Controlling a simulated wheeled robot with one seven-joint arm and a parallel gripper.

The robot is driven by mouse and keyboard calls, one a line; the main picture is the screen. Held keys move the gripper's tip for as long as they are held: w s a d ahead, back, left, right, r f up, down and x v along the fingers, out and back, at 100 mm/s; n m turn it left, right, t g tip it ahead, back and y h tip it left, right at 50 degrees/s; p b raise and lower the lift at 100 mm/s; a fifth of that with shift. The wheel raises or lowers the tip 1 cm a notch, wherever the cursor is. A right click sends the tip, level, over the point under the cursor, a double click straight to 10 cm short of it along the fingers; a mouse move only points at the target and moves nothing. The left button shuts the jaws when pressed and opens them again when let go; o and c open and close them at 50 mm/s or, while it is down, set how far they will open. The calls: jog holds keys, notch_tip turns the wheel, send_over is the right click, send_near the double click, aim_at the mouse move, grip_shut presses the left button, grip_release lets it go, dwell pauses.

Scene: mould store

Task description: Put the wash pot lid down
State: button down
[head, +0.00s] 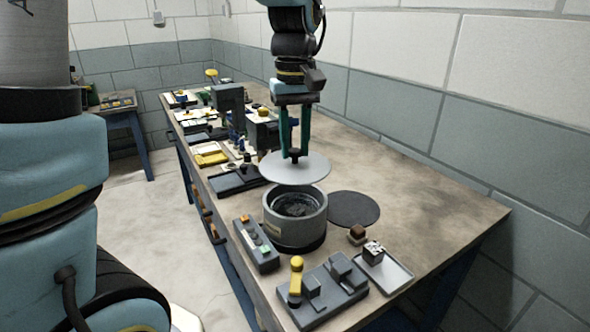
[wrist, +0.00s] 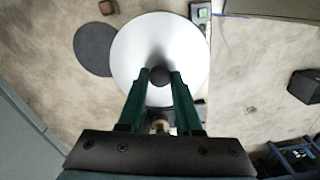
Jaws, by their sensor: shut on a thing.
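The wash pot lid (head: 295,170) is a flat, pale grey disc with a dark knob on top. My gripper (head: 294,155) is shut on the knob and holds the lid roughly level above the wash pot (head: 295,222). The pot is a grey round vessel, open at the top, with dark contents. A visible gap lies between lid and pot rim in the head view. In the wrist view the lid (wrist: 160,45) fills the top middle, with my gripper's (wrist: 160,76) green fingers on the knob; it hides the pot there.
A dark round mat (head: 353,209) lies bare on the workbench (head: 420,205) right of the pot. A grey control box (head: 256,244) stands left of the pot. A grey fixture with a yellow handle (head: 297,275) and a small tray (head: 388,274) holding a block are in front. The bench's right side is clear.

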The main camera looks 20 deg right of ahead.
jog(key=shift+d+r, duration=0.1)
jog(key=shift+r, duration=0.45)
jog(key=w+d+f+m+b, duration=0.1)
jog(key=w+d+f+b, duration=0.1)
jog(key=d+f+b, duration=0.45)
jog(key=w+d+f+m+b, duration=0.1)
jog(key=d+b, duration=0.2)
jog(key=d, duration=0.6)
jog(key=shift+d+f+p, duration=0.15)
jog(key=shift+f+p, duration=0.25)
jog(key=shift+f, duration=2.05)
jog(key=shift+d+f+p, duration=0.1)
jog(key=shift+f+p, duration=0.25)
jog(key=shift+f, duration=2.1)
jog(key=shift+f, duration=0.1)
jog(key=c, duration=0.6)
grip_release()
notch_tip(320, 180, up, 12)
jog(key=b, duration=0.1)
